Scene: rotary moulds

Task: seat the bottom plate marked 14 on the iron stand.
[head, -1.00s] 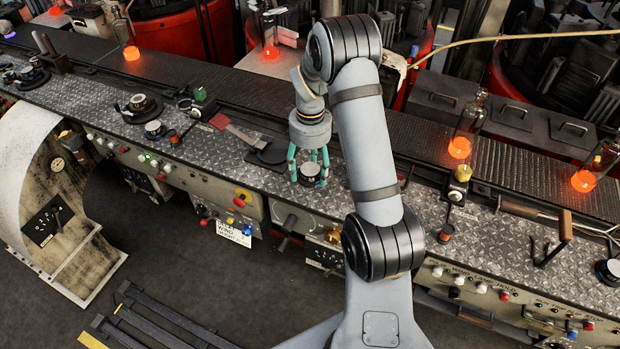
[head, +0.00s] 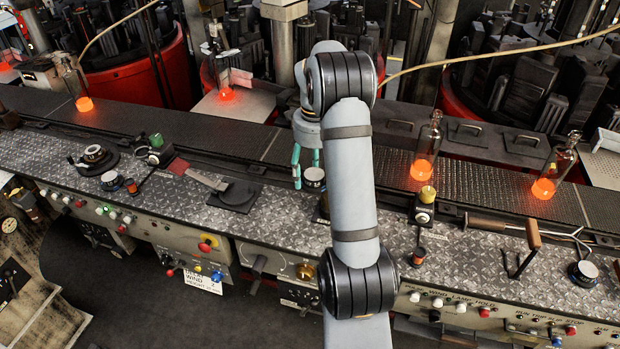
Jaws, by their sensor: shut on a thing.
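My gripper (head: 307,168), with teal fingers, is shut on a small round dark plate with a pale top (head: 314,176). The plate is above the steel bench, partly hidden by my arm. I cannot read a 14 on it. A dark piece (head: 322,210) shows just below the plate, mostly hidden by my arm. A low black round fixture (head: 92,157) stands at the left of the bench with a round part on it. A flat black pad (head: 238,195) lies left of my gripper. I cannot tell which of these is the iron stand.
Glowing bottles (head: 424,155) stand on and beside the dark conveyor (head: 263,143) behind. A yellow-topped post (head: 424,205) stands right of my arm. Other round plates (head: 111,181) (head: 583,272) sit on the bench.

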